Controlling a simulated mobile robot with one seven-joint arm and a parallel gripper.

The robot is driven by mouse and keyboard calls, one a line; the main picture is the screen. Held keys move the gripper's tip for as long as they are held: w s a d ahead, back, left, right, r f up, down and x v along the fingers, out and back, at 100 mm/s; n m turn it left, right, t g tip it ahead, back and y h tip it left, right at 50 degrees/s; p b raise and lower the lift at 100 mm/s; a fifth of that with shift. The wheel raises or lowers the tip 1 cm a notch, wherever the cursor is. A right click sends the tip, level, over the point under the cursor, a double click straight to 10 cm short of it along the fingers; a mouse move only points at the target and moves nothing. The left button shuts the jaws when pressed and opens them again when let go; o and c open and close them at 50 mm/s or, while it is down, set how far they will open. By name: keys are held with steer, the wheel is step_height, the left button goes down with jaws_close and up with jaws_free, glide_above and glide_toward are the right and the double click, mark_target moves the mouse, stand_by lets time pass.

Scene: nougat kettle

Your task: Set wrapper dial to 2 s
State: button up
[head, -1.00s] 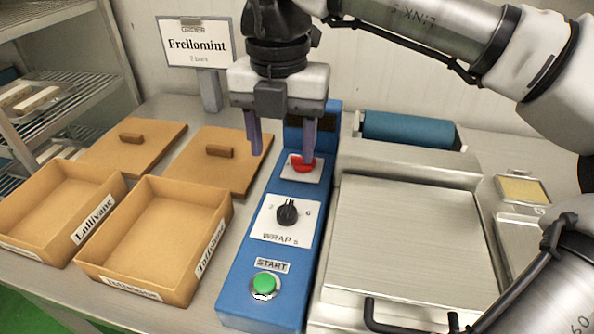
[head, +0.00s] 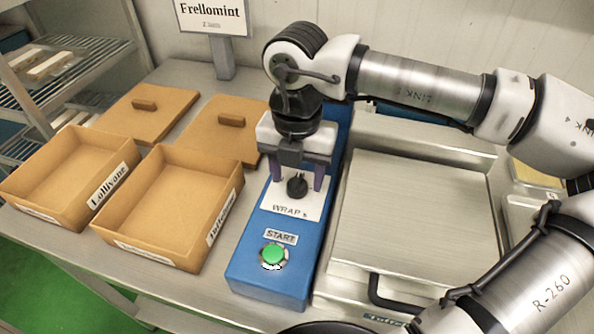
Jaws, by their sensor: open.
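The wrapper's blue control box (head: 266,279) stands in the middle of the bench. Its black wrap dial (head: 297,186) sits on a white plate (head: 299,206) marked "WRAP s". My gripper (head: 296,182) is open and points down over the dial, with one finger to the left of the knob and one to the right. I cannot tell whether the fingers touch it. The gripper hides the dial's numbers and the red control farther back. The dial's pointer cannot be read now. The green START button (head: 273,254) is clear at the front of the box.
Two open cardboard boxes (head: 165,245) (head: 60,212) stand on the left, with two lids (head: 218,143) (head: 144,122) behind them. The flat metal wrapper plate (head: 415,230) with a black handle (head: 385,302) lies to the right. An order sign (head: 213,18) stands at the back.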

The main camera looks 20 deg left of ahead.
steer(key=shift+f, duration=0.35)
steer(key=shift+c, duration=0.4)
steer(key=c, duration=0.9)
